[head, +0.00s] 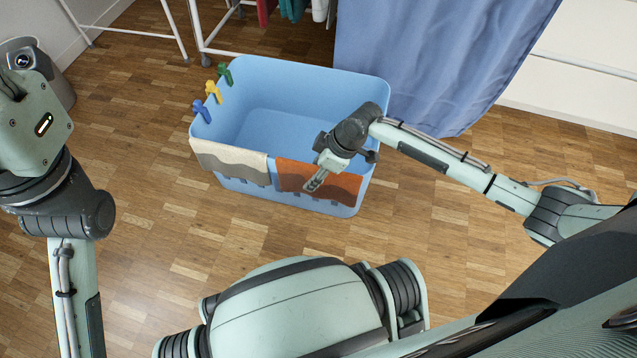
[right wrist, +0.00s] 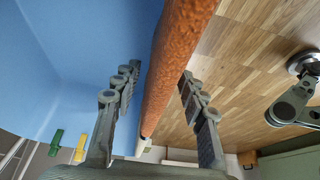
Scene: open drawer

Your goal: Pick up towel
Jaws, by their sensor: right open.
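An orange-brown towel (head: 345,187) hangs over the near rim of a blue basket (head: 203,131), toward its right end. A beige towel (head: 230,158) hangs over the same rim to its left. My right gripper (head: 317,183) is at the orange towel. In the right wrist view my right gripper (right wrist: 158,80) is open, with one finger on the basket's inner side and one on the outer side. The orange towel (right wrist: 176,65) runs between the fingers with gaps visible. My left arm shows at the left, but its gripper is not visible.
Green (head: 225,72), yellow (head: 213,90) and blue (head: 201,110) clothespins sit on the basket's left rim. A blue cloth (head: 430,60) hangs behind the basket. A white rack stands at the back. The wooden floor (head: 150,260) in front is clear.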

